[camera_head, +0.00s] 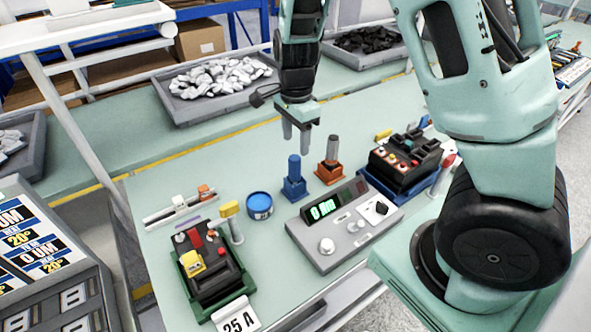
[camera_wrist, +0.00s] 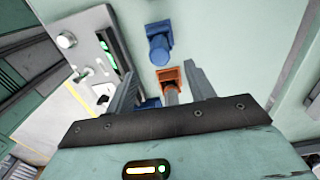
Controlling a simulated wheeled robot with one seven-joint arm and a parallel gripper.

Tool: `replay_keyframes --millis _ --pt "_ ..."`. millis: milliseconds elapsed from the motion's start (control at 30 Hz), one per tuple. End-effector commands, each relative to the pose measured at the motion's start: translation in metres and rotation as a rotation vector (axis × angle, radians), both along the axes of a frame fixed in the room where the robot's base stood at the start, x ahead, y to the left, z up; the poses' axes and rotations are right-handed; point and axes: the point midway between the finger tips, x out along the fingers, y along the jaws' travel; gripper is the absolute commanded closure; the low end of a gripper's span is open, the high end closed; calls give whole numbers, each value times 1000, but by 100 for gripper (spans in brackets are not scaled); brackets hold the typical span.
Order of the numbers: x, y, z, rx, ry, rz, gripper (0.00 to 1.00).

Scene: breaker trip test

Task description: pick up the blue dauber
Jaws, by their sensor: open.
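The blue dauber (camera_head: 294,166) stands upright in a blue square holder (camera_head: 294,189) on the green bench, behind the grey meter box. In the wrist view the blue dauber (camera_wrist: 159,52) is near the top middle, beyond the fingertips. My gripper (camera_head: 297,140) is open and empty, pointing down above the bench, apart from the dauber. In the wrist view, my gripper's fingers (camera_wrist: 159,68) point toward the blue dauber and the orange holder.
A blue pot (camera_head: 259,205) stands left of the blue holder. The grey meter box (camera_head: 344,222) has a lit green display. Breaker units stand at the left (camera_head: 211,262) and right (camera_head: 404,160). A tray of pale parts (camera_head: 180,108) lies behind. Bare bench lies behind the holders.

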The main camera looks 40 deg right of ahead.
Motion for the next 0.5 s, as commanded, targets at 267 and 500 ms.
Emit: replay_keyframes --millis 267,500 --pt "0 0 -35 0 1 0 46" --pt "-1 1 -58 0 5 -2 46"
